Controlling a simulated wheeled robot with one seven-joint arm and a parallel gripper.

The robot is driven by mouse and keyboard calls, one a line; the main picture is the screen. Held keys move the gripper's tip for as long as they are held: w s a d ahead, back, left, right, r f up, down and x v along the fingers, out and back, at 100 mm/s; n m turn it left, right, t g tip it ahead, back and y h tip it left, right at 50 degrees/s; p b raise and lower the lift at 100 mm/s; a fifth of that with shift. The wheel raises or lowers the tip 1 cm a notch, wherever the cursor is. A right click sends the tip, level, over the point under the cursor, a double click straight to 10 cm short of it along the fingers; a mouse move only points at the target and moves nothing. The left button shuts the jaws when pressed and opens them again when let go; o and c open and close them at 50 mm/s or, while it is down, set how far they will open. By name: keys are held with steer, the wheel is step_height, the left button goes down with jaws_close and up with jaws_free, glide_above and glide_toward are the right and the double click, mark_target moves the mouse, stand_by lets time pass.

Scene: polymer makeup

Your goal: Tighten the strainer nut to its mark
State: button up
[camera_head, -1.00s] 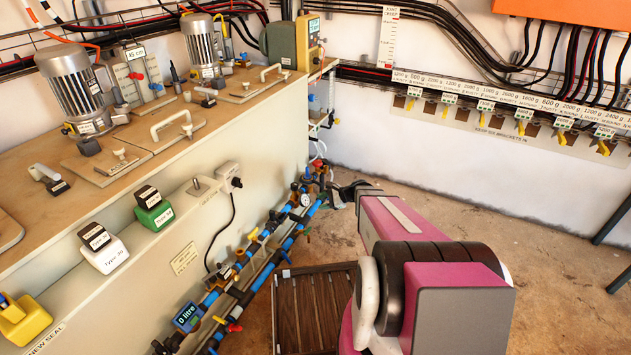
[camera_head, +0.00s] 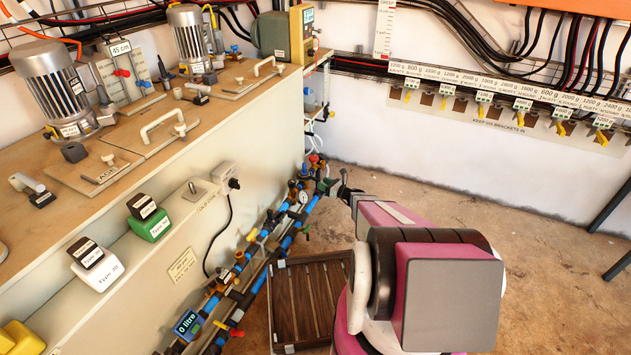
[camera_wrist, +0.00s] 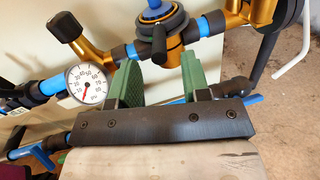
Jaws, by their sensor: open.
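My gripper (camera_wrist: 160,66) has two green fingers standing apart with nothing gripped between them. In the head view my gripper (camera_head: 333,187) is at the far end of the pipe run. Just beyond the fingers in the wrist view is a brass fitting (camera_wrist: 170,58) with a dark round collar (camera_wrist: 163,24) and a blue stem above it. To its left a brass branch (camera_wrist: 90,46) slants up to a dark cap (camera_wrist: 68,27). I cannot tell for certain which part is the strainer nut, and no mark can be made out.
A round dial gauge (camera_wrist: 86,83) is close to the left finger. Blue pipes (camera_head: 262,262) run along the pale cabinet (camera_head: 270,130). A brown slatted platform (camera_head: 312,300) lies on the floor. Open floor (camera_head: 545,260) is to the right.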

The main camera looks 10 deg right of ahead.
mark_target(310, 177)
steer(key=shift+x, duration=2.65)
jaws_close()
steer(key=shift+a, duration=0.1)
